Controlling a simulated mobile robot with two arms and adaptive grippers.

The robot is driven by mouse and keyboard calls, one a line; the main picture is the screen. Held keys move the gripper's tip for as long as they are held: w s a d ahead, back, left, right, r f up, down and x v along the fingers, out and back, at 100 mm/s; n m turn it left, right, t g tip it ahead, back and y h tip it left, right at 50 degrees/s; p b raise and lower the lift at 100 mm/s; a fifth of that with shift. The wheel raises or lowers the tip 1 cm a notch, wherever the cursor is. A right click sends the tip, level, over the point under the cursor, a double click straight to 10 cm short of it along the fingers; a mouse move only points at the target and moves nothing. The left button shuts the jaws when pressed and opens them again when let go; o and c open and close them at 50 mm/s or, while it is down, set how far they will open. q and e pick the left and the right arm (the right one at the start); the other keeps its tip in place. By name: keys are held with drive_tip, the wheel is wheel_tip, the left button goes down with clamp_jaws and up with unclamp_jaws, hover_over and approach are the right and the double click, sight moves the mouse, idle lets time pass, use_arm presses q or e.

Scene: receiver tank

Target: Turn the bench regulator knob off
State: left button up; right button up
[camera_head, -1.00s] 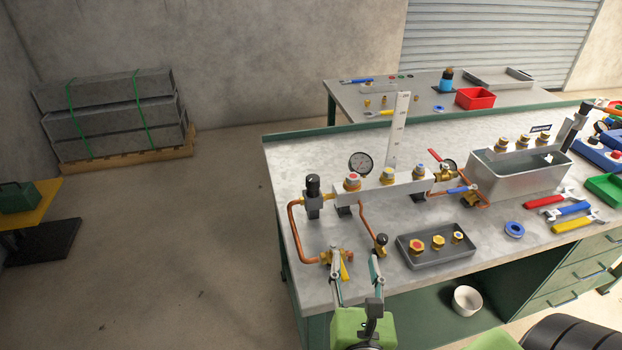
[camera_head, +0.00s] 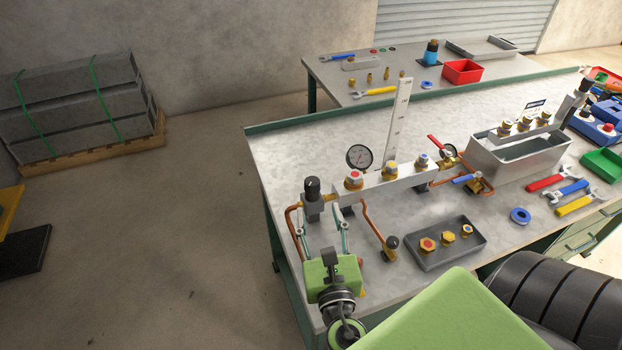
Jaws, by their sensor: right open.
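The bench regulator (camera_head: 313,205) stands at the left end of the grey manifold, with its black knob (camera_head: 312,184) upright on top. My right gripper (camera_head: 318,214) is open and empty. Its two fingers point up the picture, one on each side of the regulator's lower body, below the knob. I cannot tell whether either finger touches it. The gripper partly hides the copper pipe and the brass valve under the regulator. My left gripper is not in view.
A pressure gauge (camera_head: 359,157) and capped brass fittings line the manifold (camera_head: 408,184). A small black-topped valve (camera_head: 391,246) and a dark tray (camera_head: 462,257) of brass fittings lie right of my gripper. Wrenches lie farther right.

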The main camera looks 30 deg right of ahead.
sight(313, 190)
drive_tip(key=p+x, duration=0.1)
drive_tip(key=x, duration=0.5)
drive_tip(key=shift+w, duration=0.2)
drive_tip(key=p+x, duration=0.1)
drive_tip(key=x, duration=0.2)
drive_tip(key=shift+w+d, duration=0.2)
drive_tip(key=shift+w, duration=0.15)
drive_tip(key=shift+w+d+f, duration=0.1)
drive_tip(key=shift+w, duration=0.05)
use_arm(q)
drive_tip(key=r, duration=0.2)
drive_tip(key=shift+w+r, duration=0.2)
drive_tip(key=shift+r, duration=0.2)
use_arm(e)
drive_tip(key=c, duration=1.1)
